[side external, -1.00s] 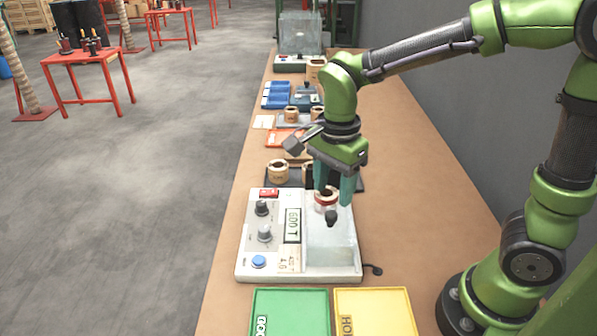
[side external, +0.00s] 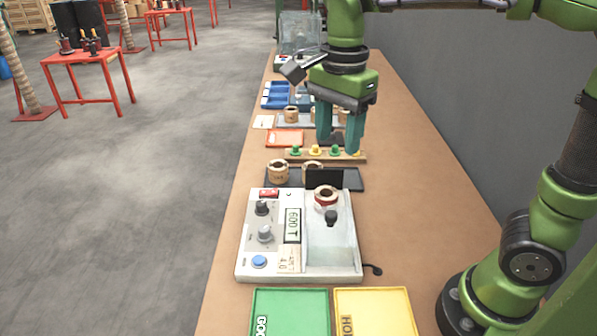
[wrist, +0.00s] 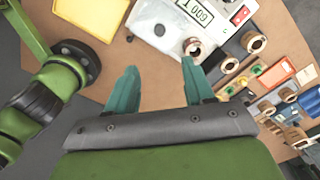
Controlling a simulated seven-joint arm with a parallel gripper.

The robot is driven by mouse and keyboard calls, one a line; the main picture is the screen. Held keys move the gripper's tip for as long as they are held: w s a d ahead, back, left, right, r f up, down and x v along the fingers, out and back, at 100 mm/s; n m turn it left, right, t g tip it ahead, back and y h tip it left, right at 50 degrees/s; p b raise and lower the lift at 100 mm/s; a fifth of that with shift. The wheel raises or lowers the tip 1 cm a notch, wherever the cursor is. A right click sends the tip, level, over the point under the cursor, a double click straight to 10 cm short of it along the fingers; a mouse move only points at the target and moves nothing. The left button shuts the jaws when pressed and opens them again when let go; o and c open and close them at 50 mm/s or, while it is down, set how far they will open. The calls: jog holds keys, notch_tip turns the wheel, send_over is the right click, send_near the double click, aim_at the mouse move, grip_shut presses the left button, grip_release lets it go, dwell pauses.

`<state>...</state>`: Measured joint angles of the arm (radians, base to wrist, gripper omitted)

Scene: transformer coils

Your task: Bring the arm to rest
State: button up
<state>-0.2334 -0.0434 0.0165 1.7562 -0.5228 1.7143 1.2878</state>
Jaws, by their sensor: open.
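My gripper (side external: 338,130) is raised above the bench in the side external view, with its teal fingers apart and nothing between them. In the wrist view the two fingers of my gripper (wrist: 160,85) are also spread and empty. Below and in front of it in the side view stands the white tester (side external: 262,225) with its display reading 600. A red-banded coil (side external: 326,197) sits on the tester, apart from my fingers. The coil also shows in the wrist view (wrist: 192,47).
Behind the tester, tan coils (side external: 278,171) stand on a dark mat. A wooden strip with coloured pegs (side external: 297,153) and an orange tray (side external: 285,138) lie farther back. A green tray (side external: 290,315) and a yellow tray (side external: 375,312) lie in front. The right side of the bench is clear.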

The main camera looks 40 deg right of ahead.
jog(key=s+d+f+n+t+y, duration=0.1)
jog(key=s+d+n+t, duration=0.1)
jog(key=n, duration=0.5)
jog(key=s+d+f+n+t+y, duration=0.1)
jog(key=s+d+f+n+t, duration=0.1)
jog(key=s+n+t, duration=0.3)
jog(key=shift+s+d+f+n, duration=0.3)
jog(key=shift+s+d+n, duration=0.15)
jog(key=shift+n, duration=0.45)
